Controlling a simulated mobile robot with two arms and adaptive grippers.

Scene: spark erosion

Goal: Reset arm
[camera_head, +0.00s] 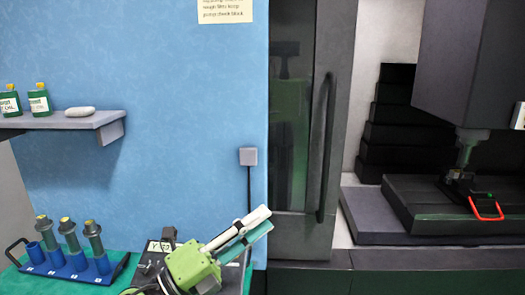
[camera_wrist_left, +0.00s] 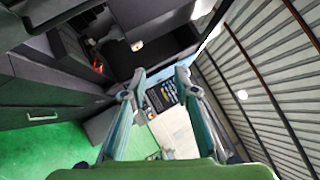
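My left gripper (camera_head: 265,221) is at the lower middle of the head view, in front of the blue wall panel. Its green body is at the bottom and its two long fingers point up to the right. In the left wrist view its fingers (camera_wrist_left: 157,92) stand apart with a clear gap and nothing held between them. My right gripper is in neither view.
A blue rack (camera_head: 75,273) with several grey holders stands left of my gripper. A shelf (camera_head: 62,124) carries green bottles (camera_head: 39,102). A dark cabinet door (camera_head: 297,130) is right of centre. A machine bed (camera_head: 420,207) with a red handle (camera_head: 486,211) is farther right.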

